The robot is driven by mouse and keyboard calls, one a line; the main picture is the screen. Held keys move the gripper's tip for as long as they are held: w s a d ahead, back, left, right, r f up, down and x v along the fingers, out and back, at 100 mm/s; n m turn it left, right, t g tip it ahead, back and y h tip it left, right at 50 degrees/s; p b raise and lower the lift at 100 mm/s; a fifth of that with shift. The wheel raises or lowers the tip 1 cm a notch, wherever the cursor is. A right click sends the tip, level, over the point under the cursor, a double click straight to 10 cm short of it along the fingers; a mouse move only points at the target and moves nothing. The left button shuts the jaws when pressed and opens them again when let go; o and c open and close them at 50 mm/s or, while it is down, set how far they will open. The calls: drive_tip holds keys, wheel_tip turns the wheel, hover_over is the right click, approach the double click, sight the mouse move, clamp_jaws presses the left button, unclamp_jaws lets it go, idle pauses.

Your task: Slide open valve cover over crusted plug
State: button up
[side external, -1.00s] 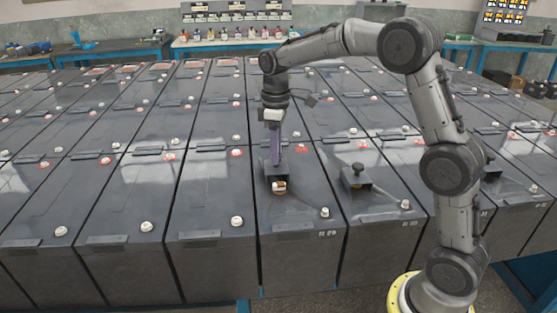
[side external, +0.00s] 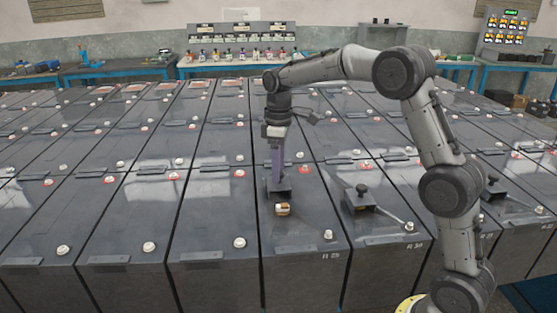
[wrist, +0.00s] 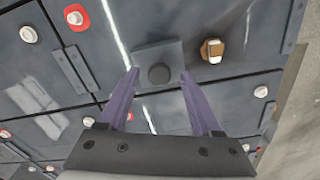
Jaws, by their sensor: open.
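The valve cover (wrist: 158,50) is a small dark square plate with a round black knob (wrist: 157,74), lying on a dark battery top. It also shows in the side view (side external: 284,196). The crusted plug (wrist: 211,54), white with a brown crust, is uncovered beside the plate; in the side view it shows just in front of the cover (side external: 283,209). My gripper (wrist: 158,73) has purple fingers, one on each side of the knob, with visible gaps between. It points down over the cover in the side view (side external: 277,180). The gripper is open.
Rows of dark batteries with white caps fill the work area. Another knobbed cover (side external: 362,206) sits on the battery to the right, with a thin rod-like piece by it. White cap (side external: 328,235) stands near the front of the same battery. Benches with bottles stand behind.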

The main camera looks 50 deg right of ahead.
sight(280, 186)
wheel_tip(280, 186, up, 14)
idle(0.5)
drive_tip(key=shift+f, duration=0.1)
drive_tip(key=s+a+r+t, duration=0.1)
drive_tip(key=s+a+r, duration=0.2)
drive_tip(key=s+r, duration=0.4)
drive_tip(key=s+a+t, duration=0.2)
drive_tip(key=s+a, duration=0.1)
drive_tip(key=s, duration=0.8)
drive_tip(key=s+a+f+m+t, duration=0.1)
drive_tip(key=s+f+m, duration=0.1)
drive_tip(key=s+f, duration=0.4)
drive_tip(key=s+f+m+t, duration=0.1)
drive_tip(key=s+f+m, duration=0.2)
drive_tip(key=s+f, duration=0.3)
wheel_tip(280, 186, down, 4)
drive_tip(key=shift+a+f+t, duration=0.25)
drive_tip(key=shift+a+t, duration=0.05)
drive_tip(key=shift+a, duration=0.1)
